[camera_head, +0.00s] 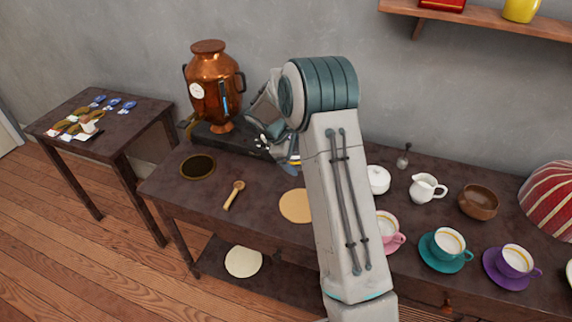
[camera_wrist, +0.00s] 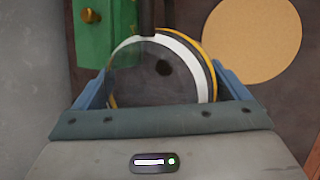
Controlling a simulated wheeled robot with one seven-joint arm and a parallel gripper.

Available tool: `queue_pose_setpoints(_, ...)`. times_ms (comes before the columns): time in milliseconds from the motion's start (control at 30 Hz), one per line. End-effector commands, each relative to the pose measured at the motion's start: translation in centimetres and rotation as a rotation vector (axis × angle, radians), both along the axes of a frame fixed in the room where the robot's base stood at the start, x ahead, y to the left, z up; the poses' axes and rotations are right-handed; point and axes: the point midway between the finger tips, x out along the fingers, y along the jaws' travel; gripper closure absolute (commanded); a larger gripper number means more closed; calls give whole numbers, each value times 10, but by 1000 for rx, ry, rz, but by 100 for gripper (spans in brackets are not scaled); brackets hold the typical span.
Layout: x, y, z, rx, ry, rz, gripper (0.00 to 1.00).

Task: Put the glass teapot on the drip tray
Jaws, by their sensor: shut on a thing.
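My gripper (camera_wrist: 158,85) is shut on a round, see-through thing with a white band and a yellow edge, which appears to be the glass teapot (camera_wrist: 150,70). Its blue fingers lie on both sides of it. In the head view my arm hides most of the gripper, and only a bit of the white and yellow band shows (camera_head: 294,160). A long black slab, apparently the drip tray (camera_head: 250,147), lies under and beside a copper urn (camera_head: 210,90) on the table. I cannot tell whether the teapot touches anything.
A dark round mat (camera_head: 198,167), a wooden spoon (camera_head: 234,194) and a tan disc (camera_head: 296,206) lie near the front. A green box (camera_wrist: 93,35) shows in the wrist view. A sugar bowl (camera_head: 378,180), a creamer (camera_head: 427,187) and several cups stand right.

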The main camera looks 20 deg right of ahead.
Motion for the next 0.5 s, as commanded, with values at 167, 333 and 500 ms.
queue_pose_setpoints(167,22,25,-18,-1,0,1,37)
queue_pose_setpoints(333,31,34,-27,0,0,-2,37)
queue_pose_setpoints(500,32,35,-39,-1,2,-2,37)
